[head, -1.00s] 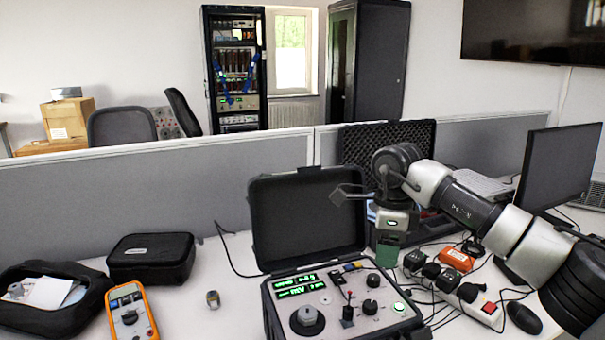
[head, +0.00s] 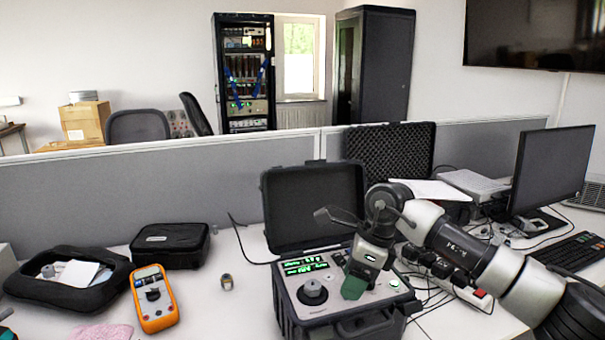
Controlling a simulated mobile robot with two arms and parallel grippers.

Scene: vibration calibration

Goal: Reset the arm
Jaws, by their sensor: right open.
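My right arm comes in from the right and reaches over the black calibration case (head: 333,322), which stands open with its lid up. My right gripper (head: 355,287) points down over the right part of the case's control panel (head: 335,296). It looks empty, and I cannot tell whether it touches the panel. The panel has lit green displays (head: 305,265) and a large round knob (head: 312,291). The gripper and wrist hide some of the panel's right side. My left gripper is not in view.
An orange multimeter (head: 153,299), a black zipped case (head: 170,246) and an open black pouch (head: 68,276) lie to the left. Power strips and cables (head: 432,268) lie behind my right arm. A monitor (head: 551,170) and keyboard (head: 572,252) are at right. A grey partition (head: 120,199) runs behind.

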